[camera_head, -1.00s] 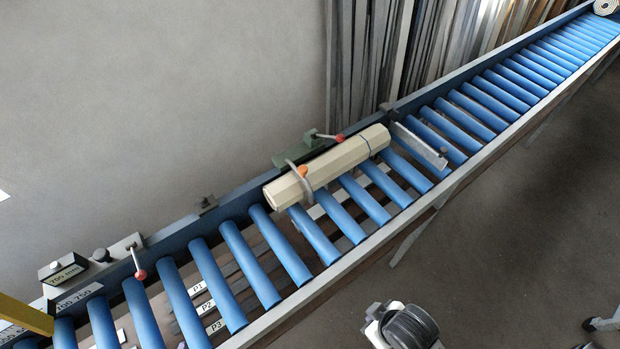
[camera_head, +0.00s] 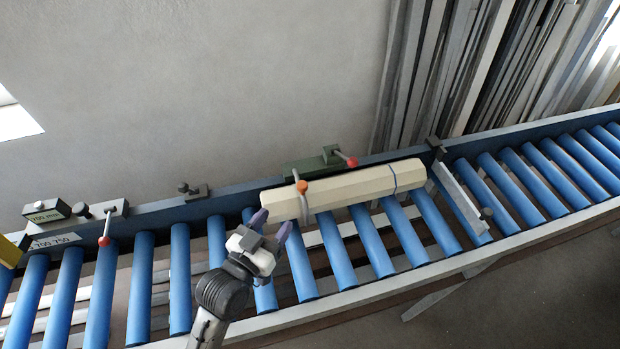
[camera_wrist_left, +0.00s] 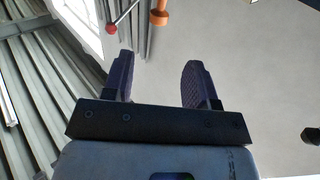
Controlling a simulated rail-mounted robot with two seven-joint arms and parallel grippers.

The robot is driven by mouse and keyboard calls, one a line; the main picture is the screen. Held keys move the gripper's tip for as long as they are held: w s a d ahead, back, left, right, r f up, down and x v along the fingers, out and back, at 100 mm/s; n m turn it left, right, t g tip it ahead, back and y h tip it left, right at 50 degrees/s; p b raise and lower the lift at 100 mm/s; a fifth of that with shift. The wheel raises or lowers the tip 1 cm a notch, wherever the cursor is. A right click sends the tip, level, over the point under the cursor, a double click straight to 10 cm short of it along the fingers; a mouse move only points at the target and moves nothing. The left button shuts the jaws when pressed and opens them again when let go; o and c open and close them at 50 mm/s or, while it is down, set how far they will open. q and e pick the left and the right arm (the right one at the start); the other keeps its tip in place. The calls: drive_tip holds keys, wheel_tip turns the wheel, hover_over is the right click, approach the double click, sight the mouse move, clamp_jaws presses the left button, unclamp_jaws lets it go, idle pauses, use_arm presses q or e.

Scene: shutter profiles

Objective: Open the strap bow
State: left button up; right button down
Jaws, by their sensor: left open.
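The strap bow (camera_head: 303,196) is a thin grey bow with an orange knob (camera_head: 302,186) at its top. It lies across the left part of a cream, many-sided profile bundle (camera_head: 350,188) on the blue rollers. A green clamp block (camera_head: 312,167) with a red-knobbed lever stands behind the bundle. My left gripper (camera_head: 271,222) is open and empty, just left of and in front of the bow, apart from it. In the left wrist view the two dark fingers (camera_wrist_left: 155,82) are spread, with the orange knob (camera_wrist_left: 159,17) beyond them. My right gripper is not seen.
The roller conveyor (camera_head: 230,330) runs across the view. An end stop plate (camera_head: 461,198) stands right of the bundle. A length stop with a red-knobbed lever (camera_head: 104,241) is at the left. Long profiles (camera_head: 480,70) lean on the wall behind.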

sight(301, 193)
use_arm(q)
drive_tip(key=x, duration=1.3)
drive_tip(key=shift+w+d+p, duration=0.25)
drive_tip(key=shift+p, duration=0.1)
clamp_jaws()
